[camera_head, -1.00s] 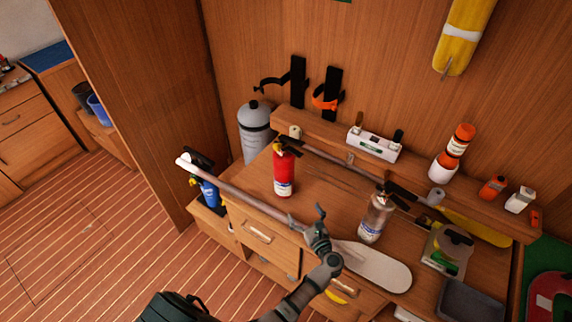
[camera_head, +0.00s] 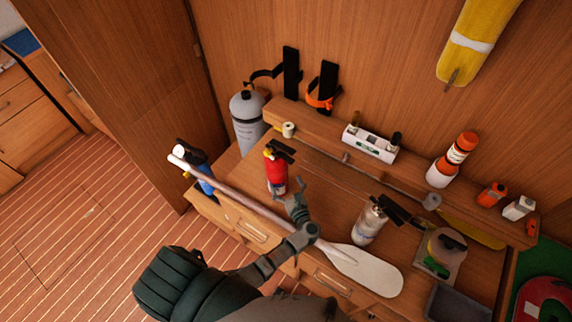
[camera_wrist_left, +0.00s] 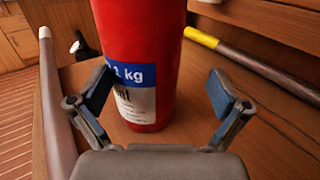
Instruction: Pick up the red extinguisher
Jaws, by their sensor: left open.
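The red extinguisher (camera_head: 276,172) stands upright on the wooden counter, with a black handle on top and a blue and white label low on its body. My left gripper (camera_head: 296,190) is open, just in front of it and slightly to its right in the head view. In the left wrist view, the extinguisher (camera_wrist_left: 142,60) stands ahead of the two spread fingers (camera_wrist_left: 158,98), its lower body nearly filling the gap between them. I cannot tell whether a finger touches it. Its top is cut off there. My right gripper is not in view.
A paddle (camera_head: 365,270) lies along the counter's front edge, partly behind my left arm. A silver extinguisher (camera_head: 369,224) stands to the right. A grey cylinder (camera_head: 248,122) stands at the back left. A pole (camera_wrist_left: 262,66) lies behind the red extinguisher. Counter space between the two extinguishers is clear.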

